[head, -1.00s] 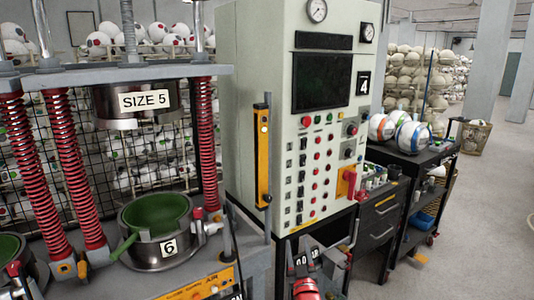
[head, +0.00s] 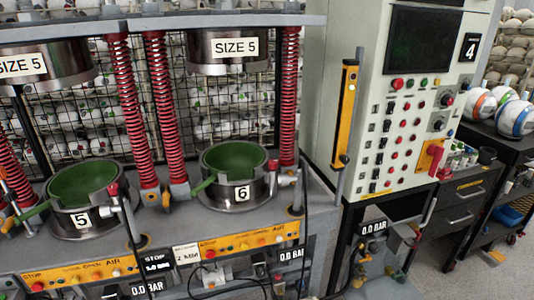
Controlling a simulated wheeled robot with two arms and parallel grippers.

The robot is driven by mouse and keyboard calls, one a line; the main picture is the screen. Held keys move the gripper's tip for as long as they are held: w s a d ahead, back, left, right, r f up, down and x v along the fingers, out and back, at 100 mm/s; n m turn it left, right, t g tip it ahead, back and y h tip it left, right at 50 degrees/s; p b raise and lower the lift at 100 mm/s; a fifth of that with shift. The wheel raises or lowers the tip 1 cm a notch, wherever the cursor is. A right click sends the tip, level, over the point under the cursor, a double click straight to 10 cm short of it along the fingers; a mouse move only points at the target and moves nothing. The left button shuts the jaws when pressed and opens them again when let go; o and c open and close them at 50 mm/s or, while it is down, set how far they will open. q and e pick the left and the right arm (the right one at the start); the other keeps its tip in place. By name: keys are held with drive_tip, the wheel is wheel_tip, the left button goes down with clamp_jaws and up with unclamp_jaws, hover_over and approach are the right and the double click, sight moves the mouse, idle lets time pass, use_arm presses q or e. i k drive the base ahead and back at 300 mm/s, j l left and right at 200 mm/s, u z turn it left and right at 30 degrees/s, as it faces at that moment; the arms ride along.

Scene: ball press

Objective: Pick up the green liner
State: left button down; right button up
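A green liner (head: 232,160) sits in the round metal pot marked 6 (head: 262,189), under a press head labelled SIZE 5 (head: 222,60). Its green tab sticks out to the left over the pot rim. A second green liner (head: 84,180) sits in the pot marked 5 (head: 62,222) at left, with a green tab also pointing left. The press head (head: 62,76) above it is raised too. Both liners are open at the top and look empty. Neither of my grippers shows in the head view.
Red springs (head: 155,110) on columns stand between and beside the pots. A yellow guard bar (head: 346,115) and a control cabinet (head: 410,100) stand at right. A black cart (head: 470,190) with balls is further right. The press table's front has a yellow air panel (head: 80,275).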

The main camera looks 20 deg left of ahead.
sight(238, 159)
drive_tip(key=i+j+u, duration=0.15)
drive_tip(key=u, duration=1.45)
drive_tip(key=i+l, duration=0.6)
drive_tip(key=i, duration=0.15)
drive_tip(key=j+u, duration=0.05)
